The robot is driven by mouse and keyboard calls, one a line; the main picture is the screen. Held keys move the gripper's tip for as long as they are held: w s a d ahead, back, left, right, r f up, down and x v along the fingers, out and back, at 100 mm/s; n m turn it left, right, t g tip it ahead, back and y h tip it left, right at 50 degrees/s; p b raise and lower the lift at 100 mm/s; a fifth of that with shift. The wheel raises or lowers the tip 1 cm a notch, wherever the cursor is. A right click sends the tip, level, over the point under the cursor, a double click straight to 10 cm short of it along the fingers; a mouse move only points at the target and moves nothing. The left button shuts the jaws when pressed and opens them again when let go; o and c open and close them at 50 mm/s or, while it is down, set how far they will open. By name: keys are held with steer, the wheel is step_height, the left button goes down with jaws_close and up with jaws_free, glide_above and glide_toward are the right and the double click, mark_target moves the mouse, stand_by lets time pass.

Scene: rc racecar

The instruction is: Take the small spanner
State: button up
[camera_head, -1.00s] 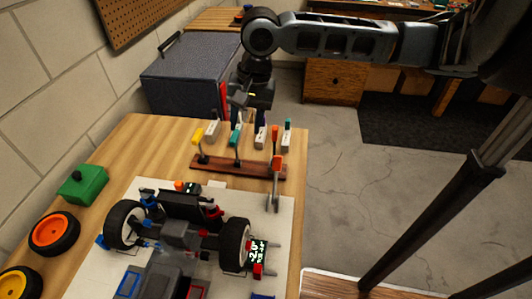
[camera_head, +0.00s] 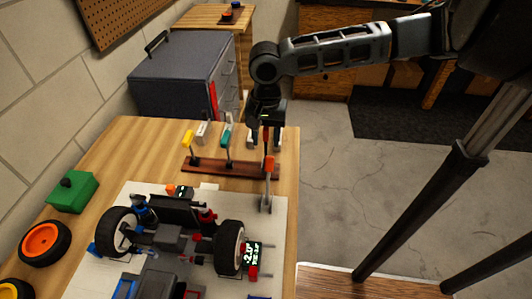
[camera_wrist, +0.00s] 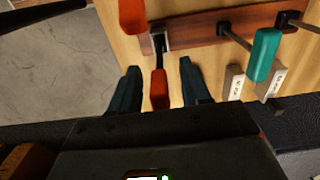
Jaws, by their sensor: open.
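A dark red rack (camera_head: 225,170) holds several tools with coloured handles. My gripper (camera_head: 266,140) is over its right end, open. In the wrist view, a red-handled tool (camera_wrist: 159,90) stands between my two open fingers (camera_wrist: 160,80), with gaps on both sides. An orange-handled tool (camera_head: 269,166) with a grey lower end is just in front of it; its handle also shows in the wrist view (camera_wrist: 132,15). A teal-handled tool (camera_head: 226,136) and a yellow-handled tool (camera_head: 188,139) stand to the left. Which one is the small spanner I cannot tell; no size is readable.
White labels (camera_wrist: 234,80) stand behind the rack. A model car chassis (camera_head: 175,240) lies on a white sheet in front. A green block (camera_head: 73,192) and loose wheels (camera_head: 44,242) are at left. A dark cabinet (camera_head: 180,82) stands behind. Open floor is right of the table edge.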

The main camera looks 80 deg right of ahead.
steer(key=shift+f, duration=0.5)
jaws_close()
